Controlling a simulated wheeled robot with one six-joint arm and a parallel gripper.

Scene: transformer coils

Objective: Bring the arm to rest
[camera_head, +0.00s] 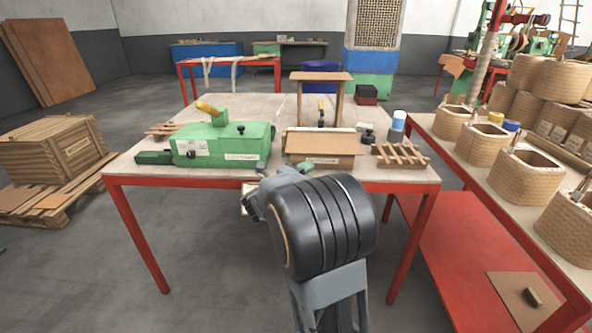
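My arm (322,226) rises from the bottom centre in front of the near edge of the worktable (215,175). Its large dark rounded joint hides most of what lies beyond it. Small grey parts at the arm's far end (290,174) show just above the joint, close to the table's near edge. My gripper's fingers cannot be made out there, and whether they hold anything is hidden.
A green machine (222,144) with a yellow handle stands on the table's left. A wooden box fixture (322,146) and a slatted wooden piece (400,156) stand on its right. A side table with woven coils (524,176) is at right. Floor at left front is clear.

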